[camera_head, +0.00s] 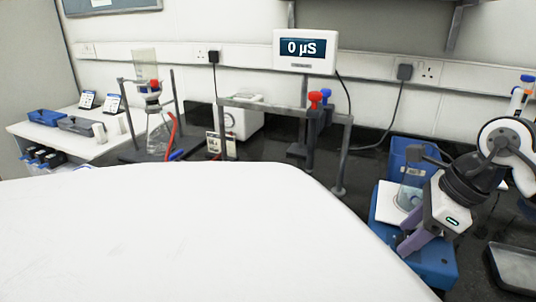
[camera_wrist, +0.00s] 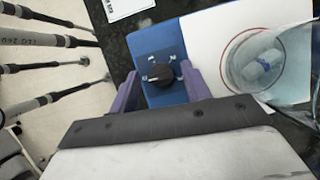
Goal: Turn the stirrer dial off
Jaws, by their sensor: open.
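The blue stirrer (camera_head: 436,264) stands at the right of the bench in the head view, with a white top plate (camera_head: 387,206). Its front panel (camera_wrist: 170,40) shows in the wrist view with a black round dial (camera_wrist: 158,74); a pale mark on the dial points to the left. My gripper (camera_wrist: 161,84) is open, with one purple finger on each side of the dial. I cannot tell whether the fingers touch it. In the head view my gripper (camera_head: 416,242) is low at the stirrer's front and hides the dial.
A glass beaker (camera_wrist: 264,65) with a bluish-white object in it stands on the plate, right of my gripper. A blue box (camera_head: 410,154) is behind the stirrer. A dark tray (camera_head: 518,266) lies at right. A metal stand (camera_head: 340,155) with red and blue knobs is to the left.

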